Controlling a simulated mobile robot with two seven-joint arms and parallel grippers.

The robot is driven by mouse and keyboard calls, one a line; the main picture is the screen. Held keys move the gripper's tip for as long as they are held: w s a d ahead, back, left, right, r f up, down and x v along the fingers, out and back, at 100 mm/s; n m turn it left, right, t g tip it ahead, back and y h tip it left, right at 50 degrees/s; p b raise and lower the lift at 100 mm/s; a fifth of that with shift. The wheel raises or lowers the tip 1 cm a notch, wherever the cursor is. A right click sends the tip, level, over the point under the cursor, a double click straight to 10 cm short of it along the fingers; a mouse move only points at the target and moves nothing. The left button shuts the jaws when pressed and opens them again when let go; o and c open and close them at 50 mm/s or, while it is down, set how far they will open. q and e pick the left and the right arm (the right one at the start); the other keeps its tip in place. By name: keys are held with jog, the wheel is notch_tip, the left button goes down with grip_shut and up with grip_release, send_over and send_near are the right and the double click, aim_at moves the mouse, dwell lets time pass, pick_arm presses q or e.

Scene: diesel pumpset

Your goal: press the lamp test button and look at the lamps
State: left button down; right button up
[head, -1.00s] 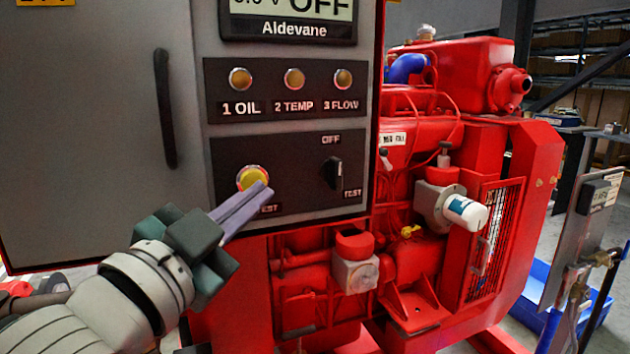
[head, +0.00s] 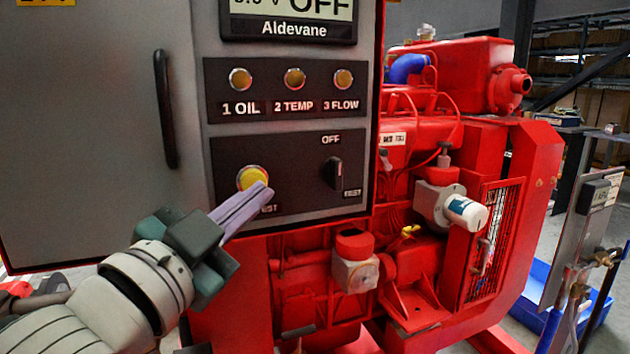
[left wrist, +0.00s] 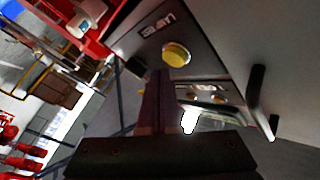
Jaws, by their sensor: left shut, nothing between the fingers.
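The yellow lamp test button (head: 252,178) sits on the lower black panel of the grey cabinet, its label partly covered by my fingers. My left gripper (head: 262,190) is shut and empty, with its fingertips at the button's lower right edge in the head view. In the left wrist view the button (left wrist: 176,54) shows just beyond the fingertips (left wrist: 160,75), and I cannot tell whether they touch. Three amber lamps, 1 OIL (head: 240,79), 2 TEMP (head: 294,79) and 3 FLOW (head: 343,79), sit in a row above; none looks clearly lit. My right gripper is not in view.
A black selector knob (head: 333,173) marked OFF and TEST is right of the button. A display (head: 290,8) reading OFF is above the lamps. A black door handle (head: 165,110) stands out at left. The red engine (head: 430,200) fills the right side.

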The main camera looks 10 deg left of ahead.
pick_arm(q)
jog(key=shift+w+a, duration=0.25)
jog(key=shift+w, duration=0.1)
jog(key=shift+w+a, duration=0.25)
jog(key=shift+w, duration=0.1)
dwell(0.9)
dwell(0.3)
jog(key=shift+s+d, duration=0.45)
jog(key=shift+s, duration=0.25)
jog(key=s+d+p, duration=0.1)
jog(key=s, duration=0.1)
jog(key=s+d+p, duration=0.1)
jog(key=s+d, duration=0.1)
dwell(0.3)
